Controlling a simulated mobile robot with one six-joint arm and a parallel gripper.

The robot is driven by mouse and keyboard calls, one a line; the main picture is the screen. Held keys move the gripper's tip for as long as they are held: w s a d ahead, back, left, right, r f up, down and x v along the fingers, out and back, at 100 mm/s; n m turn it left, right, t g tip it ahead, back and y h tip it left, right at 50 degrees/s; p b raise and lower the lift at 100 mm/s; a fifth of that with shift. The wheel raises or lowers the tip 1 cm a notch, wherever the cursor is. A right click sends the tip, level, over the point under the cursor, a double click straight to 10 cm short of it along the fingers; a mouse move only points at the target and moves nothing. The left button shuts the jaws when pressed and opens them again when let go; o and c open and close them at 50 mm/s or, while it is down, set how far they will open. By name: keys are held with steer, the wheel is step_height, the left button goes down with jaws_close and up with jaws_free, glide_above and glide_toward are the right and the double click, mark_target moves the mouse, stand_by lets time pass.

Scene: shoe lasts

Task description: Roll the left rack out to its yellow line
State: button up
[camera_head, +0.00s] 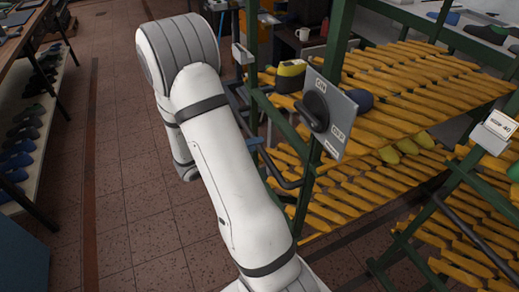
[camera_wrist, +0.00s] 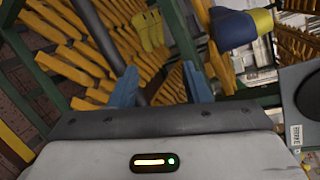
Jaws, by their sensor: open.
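The left rack (camera_head: 352,190) has a green frame and sloping yellow slats, with a few lasts on it. A dark bent handle (camera_head: 280,170) sticks out on its left side. My white arm covers part of that side. My gripper (camera_wrist: 160,86) shows two blue fingers, apart. In the head view most of the gripper is hidden behind my arm. A yellow strip (camera_wrist: 15,142) lies low left in the wrist view; I cannot tell whether it is the floor line.
Another slatted rack (camera_head: 470,265) with a white tag stands close on the right. A grey plate (camera_head: 338,112) with a black knob stands at the left rack's corner. A shoe shelf (camera_head: 35,125) runs along the left. The tiled floor (camera_head: 130,200) between is clear.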

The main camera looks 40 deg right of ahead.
steer(key=w+f+n+t+b, duration=0.1)
steer(key=w+f+n+t, duration=0.2)
steer(key=f+n, duration=0.35)
steer(key=x, duration=0.8)
steer(key=shift+d+h+p, duration=0.25)
steer(key=shift+h+p, duration=0.05)
steer(key=shift+h, duration=0.1)
steer(key=shift+c, duration=0.3)
jaws_close()
